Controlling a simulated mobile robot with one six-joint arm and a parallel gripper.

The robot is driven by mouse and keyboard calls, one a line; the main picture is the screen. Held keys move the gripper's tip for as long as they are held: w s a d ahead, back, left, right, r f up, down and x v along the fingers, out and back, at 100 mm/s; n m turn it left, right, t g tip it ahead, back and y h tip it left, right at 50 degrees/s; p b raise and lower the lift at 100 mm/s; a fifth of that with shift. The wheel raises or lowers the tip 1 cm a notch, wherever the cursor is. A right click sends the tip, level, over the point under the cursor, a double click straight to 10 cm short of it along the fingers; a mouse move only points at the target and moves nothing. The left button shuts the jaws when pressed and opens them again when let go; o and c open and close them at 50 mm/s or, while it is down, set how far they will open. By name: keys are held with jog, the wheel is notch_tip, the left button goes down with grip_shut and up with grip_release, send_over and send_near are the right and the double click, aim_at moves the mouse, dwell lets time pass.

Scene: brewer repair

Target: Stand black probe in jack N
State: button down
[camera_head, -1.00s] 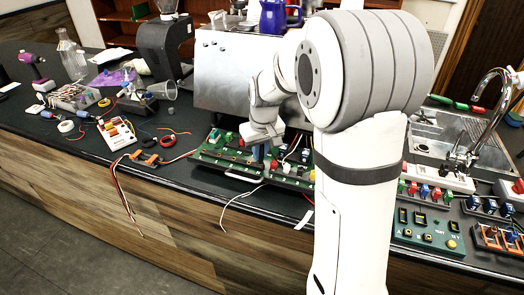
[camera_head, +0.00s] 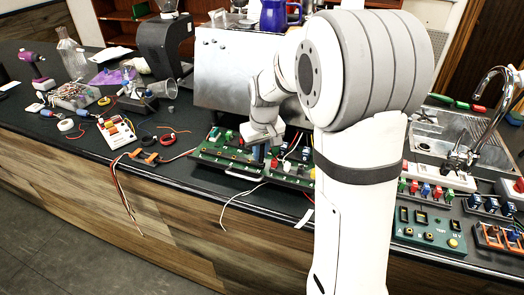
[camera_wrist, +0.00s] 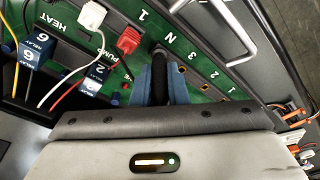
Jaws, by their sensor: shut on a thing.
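My gripper (camera_wrist: 158,85) has blue fingers shut on the black probe (camera_wrist: 159,62), which shows between them in the wrist view. The probe points at the green board (camera_wrist: 115,22), close to the printed letter N (camera_wrist: 168,38). The probe and fingers cover the place by that letter, so I cannot tell whether the tip is in jack N. Small jacks (camera_wrist: 182,69) by the numbers 1, 2 and 3 show to the right. In the head view my gripper (camera_head: 258,155) is low over the board (camera_head: 225,153); the probe is not clear there.
In the wrist view a red plug (camera_wrist: 129,40), a white plug (camera_wrist: 91,14) and blue relays (camera_wrist: 94,78) with wires stand left of my gripper. A metal handle (camera_wrist: 222,30) lies along the board's edge. A steel brewer (camera_head: 222,75) stands behind in the head view.

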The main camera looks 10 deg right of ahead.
jog(key=c, duration=1.3)
grip_release()
jog(key=shift+c, duration=0.2)
notch_tip(320, 180, up, 8)
jog(key=s, duration=0.1)
jog(key=shift+f, duration=0.15)
jog(key=shift+s+d, duration=0.1)
